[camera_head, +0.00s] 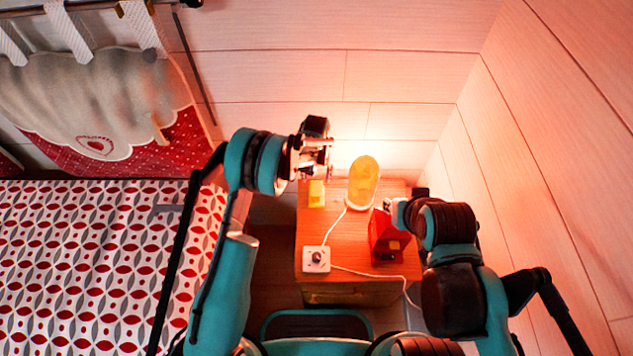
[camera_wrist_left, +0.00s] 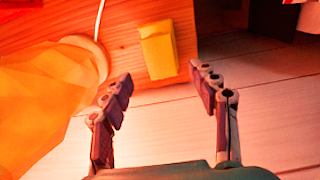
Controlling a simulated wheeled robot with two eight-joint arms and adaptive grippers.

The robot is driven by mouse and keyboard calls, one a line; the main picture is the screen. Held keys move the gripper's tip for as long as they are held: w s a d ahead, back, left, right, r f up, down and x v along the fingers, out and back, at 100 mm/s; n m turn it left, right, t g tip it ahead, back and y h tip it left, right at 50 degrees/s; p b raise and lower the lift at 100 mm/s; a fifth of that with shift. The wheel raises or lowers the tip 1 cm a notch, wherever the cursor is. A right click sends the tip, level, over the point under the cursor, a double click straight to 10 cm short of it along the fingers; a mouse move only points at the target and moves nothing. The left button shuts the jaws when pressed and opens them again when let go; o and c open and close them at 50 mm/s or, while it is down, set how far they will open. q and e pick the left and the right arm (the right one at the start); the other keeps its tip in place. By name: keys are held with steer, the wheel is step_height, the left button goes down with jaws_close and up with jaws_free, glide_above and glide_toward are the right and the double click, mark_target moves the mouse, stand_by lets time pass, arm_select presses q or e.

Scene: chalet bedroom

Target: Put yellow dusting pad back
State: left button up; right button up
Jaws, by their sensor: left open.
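The yellow dusting pad (camera_head: 317,193) lies on the wooden nightstand (camera_head: 345,235), near its back left edge. It also shows in the left wrist view (camera_wrist_left: 158,50), beyond and between my fingertips. My left gripper (camera_head: 322,155) is open and empty, above the back edge of the nightstand and apart from the pad; its two fingers also show in the left wrist view (camera_wrist_left: 162,95). My right arm reaches in at the right, beside a red box (camera_head: 384,238) on the nightstand. Its fingers are too hidden to judge.
A glowing yellow lamp (camera_head: 363,182) stands right of the pad, close to my left gripper. A white dimmer box (camera_head: 316,260) with a cable sits at the nightstand's front left. The bed (camera_head: 90,260) is at left; walls close the back and right.

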arm_select(q)
steer(key=shift+r+p, duration=0.35)
steer(key=shift+r, duration=1.4)
steer(key=s+a+r+t, duration=0.1)
steer(key=s+a+r, duration=0.2)
steer(key=r, duration=0.4)
steer(key=s+a+r+t, duration=0.1)
steer(key=s+a+r, duration=0.15)
steer(key=r, duration=0.55)
steer(key=s+a+r+t, duration=0.1)
steer(key=s+a+r, duration=0.1)
steer(key=a+r, duration=0.35)
steer(key=s+a+r+t, duration=0.2)
steer(key=s+a+r, duration=0.1)
steer(key=s, duration=0.7)
steer(key=s+a+r+t, duration=0.2)
steer(key=s+a+r, duration=0.1)
steer(key=s, duration=0.7)
steer(key=shift+s+a+r, duration=0.4)
steer(key=shift+r, duration=0.3)
